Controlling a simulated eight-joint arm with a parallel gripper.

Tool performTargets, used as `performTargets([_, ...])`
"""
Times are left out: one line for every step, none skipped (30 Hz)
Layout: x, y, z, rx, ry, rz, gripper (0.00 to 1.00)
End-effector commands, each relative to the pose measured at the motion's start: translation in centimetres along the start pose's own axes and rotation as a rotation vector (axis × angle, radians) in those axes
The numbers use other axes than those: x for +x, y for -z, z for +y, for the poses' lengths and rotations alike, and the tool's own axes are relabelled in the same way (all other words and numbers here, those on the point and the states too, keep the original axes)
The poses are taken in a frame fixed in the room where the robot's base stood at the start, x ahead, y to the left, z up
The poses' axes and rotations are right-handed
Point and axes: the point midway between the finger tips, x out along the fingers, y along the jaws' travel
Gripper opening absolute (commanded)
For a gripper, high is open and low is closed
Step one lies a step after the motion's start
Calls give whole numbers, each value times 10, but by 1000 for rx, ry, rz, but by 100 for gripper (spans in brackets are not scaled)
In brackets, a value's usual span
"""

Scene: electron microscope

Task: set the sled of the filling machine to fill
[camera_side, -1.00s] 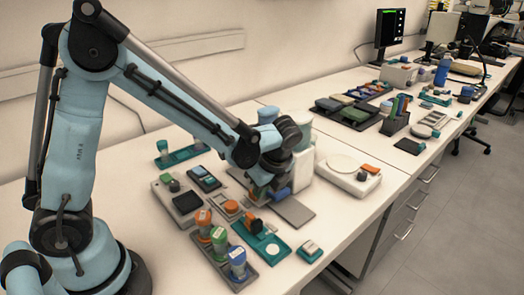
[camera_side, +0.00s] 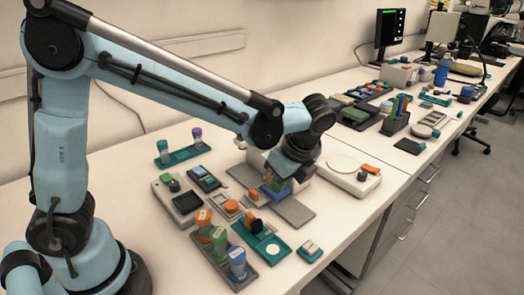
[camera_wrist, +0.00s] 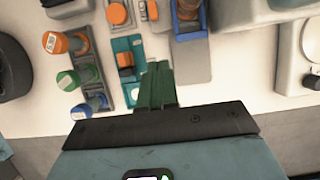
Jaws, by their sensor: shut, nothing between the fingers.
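The filling machine has a long grey base plate (camera_side: 295,211), also in the wrist view (camera_wrist: 193,64), beside a white housing (camera_wrist: 237,14). A blue block with an orange-brown part, which looks like the sled (camera_wrist: 188,22), sits on the plate near the top edge of the wrist view. In the side view the sled is largely hidden by my wrist. My gripper (camera_wrist: 158,67) is shut and empty. Its green fingers show between the teal tray and the grey plate in the wrist view, below the sled in the picture. I cannot read the sled's position marks.
A teal tray with an orange-topped piece (camera_side: 256,225) lies left of the plate. A rack of orange, green and blue capped vials (camera_side: 237,262) stands at the front. A white scale-like device (camera_side: 345,172) stands right of the plate. Bare bench lies toward the front edge.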

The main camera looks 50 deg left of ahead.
Motion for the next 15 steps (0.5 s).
performTargets([-8, 0, 0, 2, 0, 0, 0])
performTargets([-12, 0, 0, 1, 0, 0, 0])
performTargets([-17, 0, 0, 1, 0, 0, 0])
performTargets([-20, 0, 0, 1, 0, 0, 0])
performTargets([-23, 0, 0, 1, 0, 0, 0])
performTargets([-26, 0, 0, 0, 0, 0, 0])
performTargets([-28, 0, 0, 0, 0, 0, 0])
performTargets([-30, 0, 0, 0, 0, 0, 0])
performTargets([-32, 0, 0, -1, 0, 1, 6])
performTargets([-32, -1, 0, -6, 0, 3, 11])
performTargets([-33, -2, 1, -16, 1, 6, 15])
performTargets([-33, -5, 2, -42, 4, 16, 21])
performTargets([-32, -8, 2, -72, 7, 27, 26])
performTargets([-31, -12, 4, -113, 10, 40, 31])
performTargets([-30, -18, 6, -181, 17, 66, 37])
